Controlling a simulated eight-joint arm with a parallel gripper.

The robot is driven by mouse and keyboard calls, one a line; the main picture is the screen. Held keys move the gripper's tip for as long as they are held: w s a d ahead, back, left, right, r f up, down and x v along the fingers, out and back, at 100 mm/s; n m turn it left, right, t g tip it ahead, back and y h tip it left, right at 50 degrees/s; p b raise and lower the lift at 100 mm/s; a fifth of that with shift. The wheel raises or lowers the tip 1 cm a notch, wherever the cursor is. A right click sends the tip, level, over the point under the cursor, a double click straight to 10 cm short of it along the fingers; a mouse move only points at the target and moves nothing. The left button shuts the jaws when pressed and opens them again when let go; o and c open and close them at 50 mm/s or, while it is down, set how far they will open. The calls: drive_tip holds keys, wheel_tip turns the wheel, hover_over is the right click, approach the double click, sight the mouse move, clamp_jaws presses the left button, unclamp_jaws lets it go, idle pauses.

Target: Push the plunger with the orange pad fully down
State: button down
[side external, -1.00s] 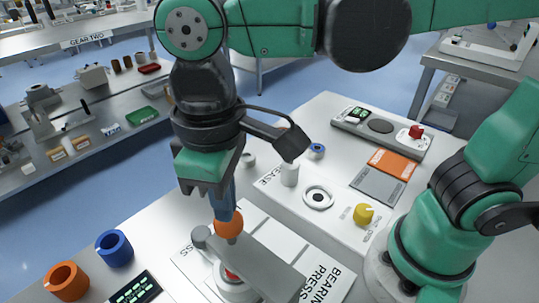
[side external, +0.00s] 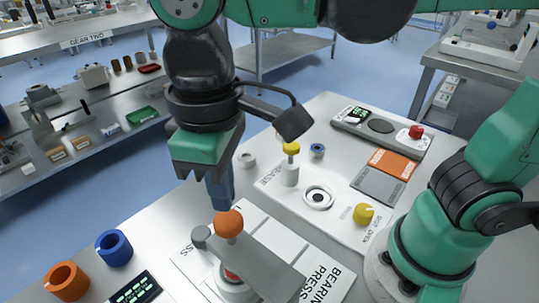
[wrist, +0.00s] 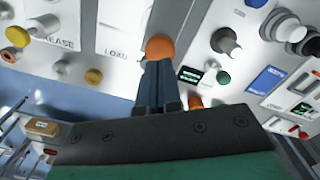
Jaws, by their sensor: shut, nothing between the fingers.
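The plunger's orange pad (side external: 229,223) is a round orange ball on top of the grey arm of the bearing press (side external: 262,265). Its short stem meets the arm. My gripper (side external: 220,207) is shut and empty, with its blue fingers pointing down just behind and left of the pad in the side view. In the wrist view the orange pad (wrist: 160,46) shows right at the tips of my gripper (wrist: 158,64). I cannot tell whether they touch. Under the press arm sits a pale round base (side external: 236,287) with a red part, partly hidden.
A white bottle-like post with a yellow top (side external: 291,148) stands behind, near a ring (side external: 318,196) and a yellow knob (side external: 363,213). Blue (side external: 114,248) and orange (side external: 67,280) rings stand at front left, beside a dark display (side external: 135,291).

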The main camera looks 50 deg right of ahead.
wheel_tip(320, 180, up, 6)
drive_tip(key=shift+f, duration=0.2)
idle(0.3)
drive_tip(key=w+d+f+m+t, duration=0.2)
drive_tip(key=d+f, duration=0.3)
drive_tip(key=d, duration=0.3)
drive_tip(key=w+d+f+m+t, duration=0.3)
drive_tip(key=d+f+m+t, duration=0.1)
drive_tip(key=d, duration=0.5)
drive_tip(key=shift+w+d+f+t, duration=0.35)
drive_tip(key=shift+f+t, duration=0.25)
drive_tip(key=shift+f, duration=0.3)
